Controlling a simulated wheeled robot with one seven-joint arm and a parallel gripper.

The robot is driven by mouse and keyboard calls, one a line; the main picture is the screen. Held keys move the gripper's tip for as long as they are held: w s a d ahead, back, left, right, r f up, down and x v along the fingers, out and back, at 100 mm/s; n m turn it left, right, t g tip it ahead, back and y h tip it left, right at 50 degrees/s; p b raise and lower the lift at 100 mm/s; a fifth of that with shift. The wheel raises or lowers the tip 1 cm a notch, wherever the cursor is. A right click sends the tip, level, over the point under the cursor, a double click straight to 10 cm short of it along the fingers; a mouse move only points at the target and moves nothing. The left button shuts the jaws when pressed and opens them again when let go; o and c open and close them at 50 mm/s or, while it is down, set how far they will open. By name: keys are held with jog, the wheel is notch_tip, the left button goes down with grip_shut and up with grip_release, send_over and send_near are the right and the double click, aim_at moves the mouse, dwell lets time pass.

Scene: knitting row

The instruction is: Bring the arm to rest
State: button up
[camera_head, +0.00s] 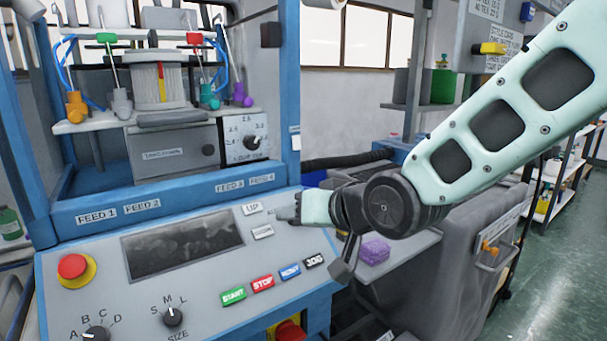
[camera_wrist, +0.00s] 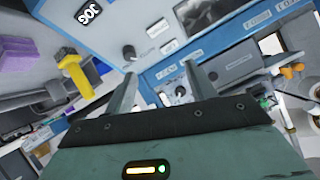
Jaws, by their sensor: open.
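My gripper (camera_head: 290,210) is at the end of my pale green arm, which reaches in from the right. It hangs in front of the right part of the blue and grey machine's control panel (camera_head: 130,285), near the UP button (camera_head: 252,209). In the wrist view the two fingers of my gripper (camera_wrist: 162,90) stand apart with nothing between them. A knob on the panel (camera_wrist: 180,92) shows beyond the gap. I cannot tell whether the fingertips touch the panel.
The panel carries a red emergency button (camera_head: 72,267), START (camera_head: 233,295) and STOP (camera_head: 262,284) buttons, and a size knob (camera_head: 173,317). A purple block (camera_head: 374,252) lies on a grey surface below my wrist. Shelves line the right; green floor (camera_head: 545,285) is open there.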

jog(key=s+d+f+n+g+h, duration=0.1)
jog(key=s+d+f+g+h, duration=0.1)
jog(key=s, duration=0.5)
jog(key=s+d+f+n+g+h+p, duration=0.1)
jog(key=s+d+f+g, duration=0.3)
jog(key=s, duration=0.3)
jog(key=shift+s+d+n+h, duration=0.3)
jog(key=shift+s+d+h, duration=0.05)
jog(key=shift+d+h, duration=0.1)
jog(key=s+d+g+h, duration=0.1)
jog(key=s+d, duration=0.1)
jog(key=s, duration=0.1)
jog(key=s+d+f+n+g+h, duration=0.1)
jog(key=s+d, duration=0.2)
jog(key=s, duration=0.1)
jog(key=s+d+g+h, duration=0.1)
jog(key=s+d, duration=0.1)
jog(key=s, duration=0.2)
jog(key=shift+s+d+f+n+g, duration=0.2)
jog(key=shift+f+n+g, duration=0.1)
jog(key=shift+f+g, duration=0.1)
jog(key=shift+c, duration=0.2)
